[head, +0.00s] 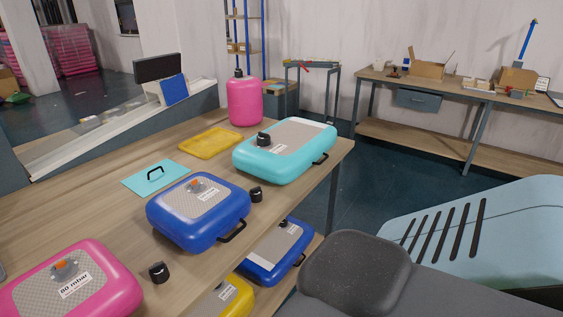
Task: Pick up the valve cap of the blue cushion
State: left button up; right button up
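The blue cushion (183,232) lies on the wooden table, with a grey patterned top, a white label and an orange valve (195,184) showing uncovered. A black valve cap (256,194) sits on the table just right of the blue cushion, near the table's edge and apart from the cushion. Another black cap (158,271) stands between the pink cushion (118,283) and the blue one. A third black cap (263,139) is on the turquoise cushion (285,165). Neither of my grippers is in view.
A second blue cushion (270,263) and a yellow one (235,298) lie on a shelf below. A yellow tray (208,143), a turquoise plate (145,180) with a black handle and a pink canister (244,102) stand farther back. A workbench (440,92) lines the wall.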

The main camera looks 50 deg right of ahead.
aim_at(256, 194)
jog(key=z, duration=1.45)
